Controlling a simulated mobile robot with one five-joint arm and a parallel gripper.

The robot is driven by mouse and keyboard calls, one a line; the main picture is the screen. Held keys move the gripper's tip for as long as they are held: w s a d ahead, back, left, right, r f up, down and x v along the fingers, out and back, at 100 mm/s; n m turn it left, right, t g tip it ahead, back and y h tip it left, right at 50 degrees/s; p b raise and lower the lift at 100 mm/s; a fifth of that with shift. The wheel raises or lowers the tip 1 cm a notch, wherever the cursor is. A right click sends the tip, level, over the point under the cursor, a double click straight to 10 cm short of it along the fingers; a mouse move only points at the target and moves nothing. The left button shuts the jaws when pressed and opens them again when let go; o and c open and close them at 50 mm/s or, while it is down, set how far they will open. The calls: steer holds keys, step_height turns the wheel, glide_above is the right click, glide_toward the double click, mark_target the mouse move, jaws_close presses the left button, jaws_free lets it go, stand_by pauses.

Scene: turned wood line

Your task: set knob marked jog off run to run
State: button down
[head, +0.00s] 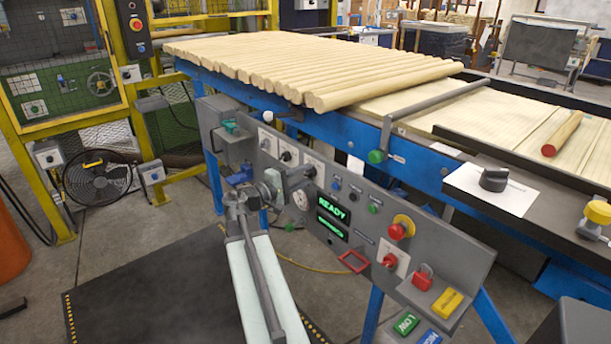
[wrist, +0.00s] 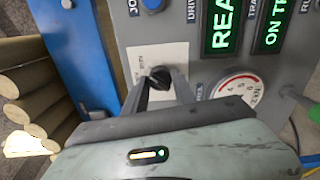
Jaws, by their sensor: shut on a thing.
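My gripper (head: 297,177) is at the upright grey control panel in the head view. In the wrist view its two fingers (wrist: 161,84) are shut on a small black knob (wrist: 159,74), one finger on each side. The knob sits on a white plate (wrist: 171,55) whose small print I cannot read, so I cannot confirm the jog, off and run marks or where the pointer stands. In the head view the held knob (head: 309,172) shows just past the fingers. Two similar knobs on white plates, one dark knob (head: 286,156) among them, are to its left.
A round gauge (head: 301,200) and green READY display (head: 332,209) are close by. Wooden rods (head: 300,65) lie on the blue-framed table above.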

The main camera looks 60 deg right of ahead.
steer(key=shift+s+f+m, duration=0.1)
steer(key=shift+s+m, duration=0.05)
steer(key=shift+m, duration=0.15)
steer(key=c, duration=1)
jaws_free()
steer(key=v, duration=0.8)
